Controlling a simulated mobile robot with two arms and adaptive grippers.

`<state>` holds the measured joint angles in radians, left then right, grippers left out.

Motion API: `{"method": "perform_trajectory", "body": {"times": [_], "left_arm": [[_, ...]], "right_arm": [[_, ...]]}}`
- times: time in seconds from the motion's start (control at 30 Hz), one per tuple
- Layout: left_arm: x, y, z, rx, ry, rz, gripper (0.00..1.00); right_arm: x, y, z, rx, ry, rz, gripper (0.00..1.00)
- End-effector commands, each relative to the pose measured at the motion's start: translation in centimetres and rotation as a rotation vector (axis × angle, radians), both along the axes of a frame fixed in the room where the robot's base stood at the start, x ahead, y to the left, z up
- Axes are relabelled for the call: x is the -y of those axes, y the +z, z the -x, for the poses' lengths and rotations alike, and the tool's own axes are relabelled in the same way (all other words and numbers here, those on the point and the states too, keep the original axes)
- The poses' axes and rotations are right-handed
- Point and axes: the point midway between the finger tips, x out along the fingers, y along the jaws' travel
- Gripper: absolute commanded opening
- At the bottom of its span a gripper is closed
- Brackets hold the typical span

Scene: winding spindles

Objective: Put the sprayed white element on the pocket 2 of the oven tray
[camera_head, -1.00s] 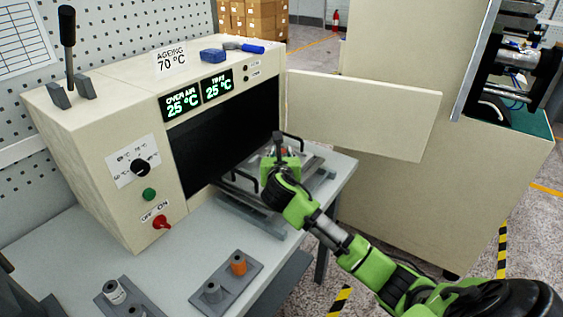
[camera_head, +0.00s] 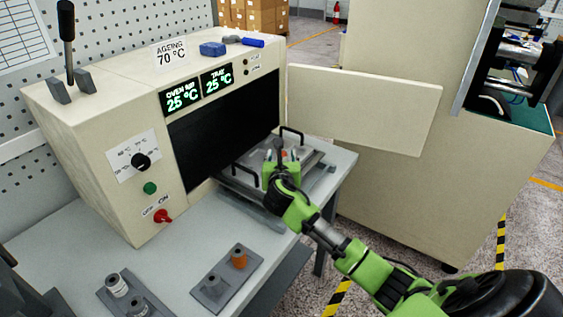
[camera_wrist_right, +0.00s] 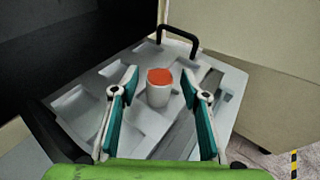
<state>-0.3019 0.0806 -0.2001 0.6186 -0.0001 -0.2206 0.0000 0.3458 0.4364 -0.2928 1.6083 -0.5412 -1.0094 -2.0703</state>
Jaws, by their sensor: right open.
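The white element (camera_wrist_right: 158,95) with an orange top stands upright on the grey oven tray (camera_wrist_right: 82,103) in the right wrist view. In the head view only a bit of its orange top (camera_head: 285,154) shows, between the fingers. My right gripper (camera_head: 281,156) is over the tray (camera_head: 316,158). Its two teal-padded fingers are spread on either side of the element, with a visible gap to each. The tray has several angular recesses; I cannot read which pocket number the element occupies. My left gripper is not in view.
The oven (camera_head: 105,135) has a dark open front behind the tray, with its door (camera_head: 365,108) swung out to the right. Black tray handles (camera_head: 292,134) stick up. Fixtures with an orange spindle (camera_head: 239,257) and white spindle (camera_head: 117,285) stand at the table front.

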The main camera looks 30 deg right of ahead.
Motion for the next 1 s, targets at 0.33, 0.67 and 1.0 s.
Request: {"method": "perform_trajectory", "body": {"times": [0.33,0.67,1.0], "left_arm": [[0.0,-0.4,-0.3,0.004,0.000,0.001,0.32],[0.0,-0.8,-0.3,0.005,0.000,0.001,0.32],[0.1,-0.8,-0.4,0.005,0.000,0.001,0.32]], "right_arm": [[-3.0,1.4,4.4,0.002,0.005,-0.001,0.42],[-5.7,2.9,8.6,0.001,0.002,0.000,0.42],[-6.2,3.2,9.4,0.000,0.001,0.001,0.42]]}}
